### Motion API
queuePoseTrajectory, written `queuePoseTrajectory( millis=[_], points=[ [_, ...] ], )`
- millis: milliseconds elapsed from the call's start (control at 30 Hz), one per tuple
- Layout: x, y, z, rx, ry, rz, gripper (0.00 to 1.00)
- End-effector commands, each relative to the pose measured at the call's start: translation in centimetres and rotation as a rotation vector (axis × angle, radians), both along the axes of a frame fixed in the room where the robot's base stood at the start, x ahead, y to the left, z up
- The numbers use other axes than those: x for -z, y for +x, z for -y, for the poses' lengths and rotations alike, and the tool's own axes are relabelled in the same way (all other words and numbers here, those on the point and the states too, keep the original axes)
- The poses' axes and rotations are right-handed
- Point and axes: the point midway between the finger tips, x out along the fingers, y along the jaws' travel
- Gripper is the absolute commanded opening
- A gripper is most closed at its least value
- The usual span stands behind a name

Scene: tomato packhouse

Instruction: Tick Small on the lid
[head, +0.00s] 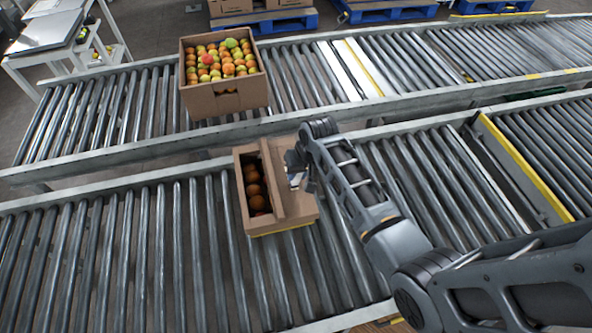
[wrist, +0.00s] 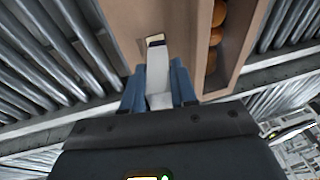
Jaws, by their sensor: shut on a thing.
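A cardboard box (head: 241,212) sits on the near roller conveyor. Its brown lid (head: 297,209) covers the right part; the lid also fills the upper middle of the wrist view (wrist: 117,28). A row of red-orange tomatoes (head: 254,190) shows in the open slot on the left. My gripper (head: 298,172) is over the lid. In the wrist view its blue fingers (wrist: 157,88) are shut on a white, pen-like thing (wrist: 158,72). Its far end reaches a small cream patch with a dark edge (wrist: 155,39) on the lid. No lettering or tick is readable; contact cannot be told.
A taller open carton (head: 225,100) of red, orange and green tomatoes stands on the far conveyor. The near conveyor's rollers (head: 110,260) are clear left of the box. A yellow-edged divider (head: 522,165) crosses the conveyor on the right. A white table (head: 50,55) stands at the back left.

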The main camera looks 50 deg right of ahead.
Motion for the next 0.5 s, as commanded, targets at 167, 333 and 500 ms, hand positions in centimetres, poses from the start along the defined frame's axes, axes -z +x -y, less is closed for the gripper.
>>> queuePoseTrajectory(
  millis=[167,333,500],
  points=[
    [0.1,-0.5,0.1,0.0,0.0,-0.004,0.01],
    [-0.1,-0.4,0.1,0.0,0.0,-0.004,0.01],
    [-1.3,-0.4,0.1,0.0,0.0,-0.001,0.01]
  ],
)
